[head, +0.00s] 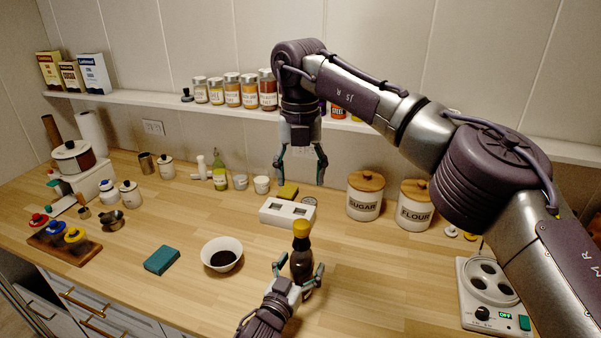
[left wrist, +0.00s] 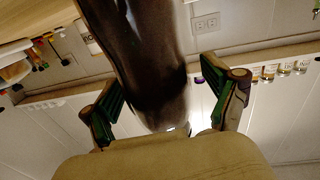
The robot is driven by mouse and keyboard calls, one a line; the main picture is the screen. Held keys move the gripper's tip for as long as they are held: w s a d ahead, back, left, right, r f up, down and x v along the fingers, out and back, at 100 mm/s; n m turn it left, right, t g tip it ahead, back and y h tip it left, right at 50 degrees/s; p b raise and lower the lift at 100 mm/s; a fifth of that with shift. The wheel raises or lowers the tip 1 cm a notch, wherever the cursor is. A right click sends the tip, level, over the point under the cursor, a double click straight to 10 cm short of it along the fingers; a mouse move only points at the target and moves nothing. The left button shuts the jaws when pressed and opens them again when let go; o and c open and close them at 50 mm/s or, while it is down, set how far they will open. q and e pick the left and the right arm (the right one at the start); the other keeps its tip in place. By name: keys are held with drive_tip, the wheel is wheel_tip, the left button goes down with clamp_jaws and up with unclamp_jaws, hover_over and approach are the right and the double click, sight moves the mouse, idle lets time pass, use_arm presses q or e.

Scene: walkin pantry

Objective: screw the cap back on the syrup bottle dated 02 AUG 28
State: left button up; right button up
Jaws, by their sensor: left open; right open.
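A dark syrup bottle (head: 302,265) stands upright on the counter, with a yellow cap (head: 301,229) sitting on its top. I cannot tell how tightly the cap sits, and no date is readable. My left gripper (head: 299,277) is open, with its fingers on either side of the bottle's lower body. In the left wrist view the dark bottle (left wrist: 145,60) stands between the green-padded fingers, with gaps visible beside it. My right gripper (head: 302,167) is open and empty, pointing down above the cap and clear of it.
A white box with dark openings (head: 288,222) stands just behind the bottle. A white bowl (head: 238,259) with dark contents and a teal block (head: 162,259) are to the left. Sugar (head: 364,208) and flour (head: 413,219) jars stand behind right.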

use_arm(q)
drive_tip(key=v, duration=1.2)
